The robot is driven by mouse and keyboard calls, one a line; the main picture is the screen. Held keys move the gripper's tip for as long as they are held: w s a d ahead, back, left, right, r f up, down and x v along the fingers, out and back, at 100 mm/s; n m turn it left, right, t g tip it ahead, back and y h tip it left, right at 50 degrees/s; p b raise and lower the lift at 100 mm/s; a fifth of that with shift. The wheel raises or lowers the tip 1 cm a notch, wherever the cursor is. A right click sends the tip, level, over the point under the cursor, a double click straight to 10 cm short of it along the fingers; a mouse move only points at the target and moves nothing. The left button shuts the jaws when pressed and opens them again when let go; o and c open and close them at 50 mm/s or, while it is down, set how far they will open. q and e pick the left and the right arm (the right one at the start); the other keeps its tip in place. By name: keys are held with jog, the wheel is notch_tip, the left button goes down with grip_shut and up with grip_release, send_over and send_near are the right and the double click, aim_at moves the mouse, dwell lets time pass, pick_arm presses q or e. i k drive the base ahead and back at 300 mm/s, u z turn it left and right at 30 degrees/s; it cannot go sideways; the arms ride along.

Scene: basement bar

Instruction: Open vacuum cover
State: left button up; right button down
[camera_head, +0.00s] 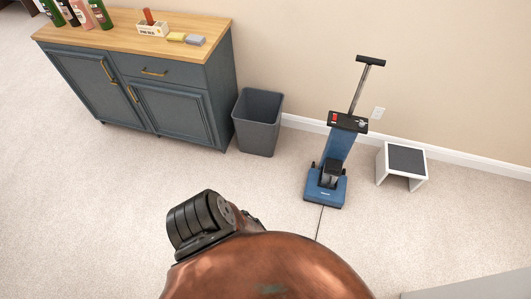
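A blue upright vacuum (338,148) stands on the carpet right of centre, close to the back wall. It has a black T-shaped handle (371,61) on a metal pole. A black panel (348,121) with a red part and a silvery part sits at the top of its body. A dark block (331,172) sits low on its front, above the blue base (325,189). I cannot tell which part is the cover or whether it is open. Neither of my grippers is in view.
A large copper-brown rounded shape (268,270) with a black ribbed part (201,219) fills the bottom centre; I cannot tell what it is. A grey bin (257,123) and blue cabinet (171,107) stand left, a small stool (406,160) right. A dark cord (320,224) runs across the carpet.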

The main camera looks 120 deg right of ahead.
aim_at(334, 167)
jog(key=z, duration=4.95)
jog(key=i, duration=1.25)
jog(key=u, duration=0.5)
